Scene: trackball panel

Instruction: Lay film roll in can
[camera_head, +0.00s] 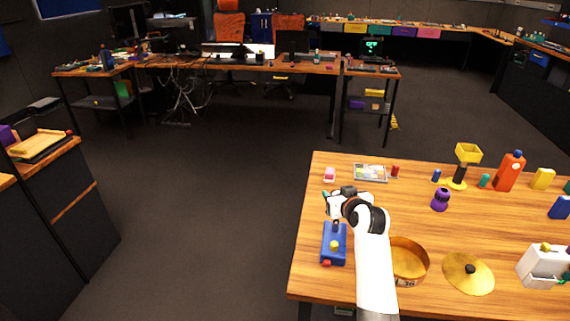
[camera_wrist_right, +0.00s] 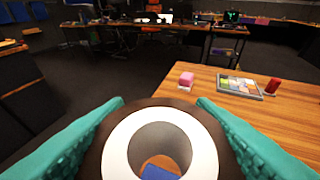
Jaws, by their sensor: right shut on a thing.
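The film roll (camera_wrist_right: 116,150), a white hollow core with a dark brown outer band, is held between the teal fingers of my right gripper (camera_wrist_right: 160,104). The right gripper (camera_head: 335,203) is shut on it above the table's left side, beyond the blue trackball panel. In the head view, the arm mostly hides the roll. The open round brass can (camera_head: 424,262) stands on the table, right of my right forearm, which covers part of its left side. A round brass lid (camera_head: 468,284) with a dark knob lies to its right. My left gripper is not in view.
The blue trackball panel (camera_head: 327,254) with a yellow ball sits near the left edge. A pink block (camera_head: 330,175), a picture tray (camera_head: 370,173) and a red cylinder (camera_head: 395,171) stand behind. A purple object (camera_head: 440,200) and orange bottle (camera_head: 510,172) stand right. Table is clear between can and purple object.

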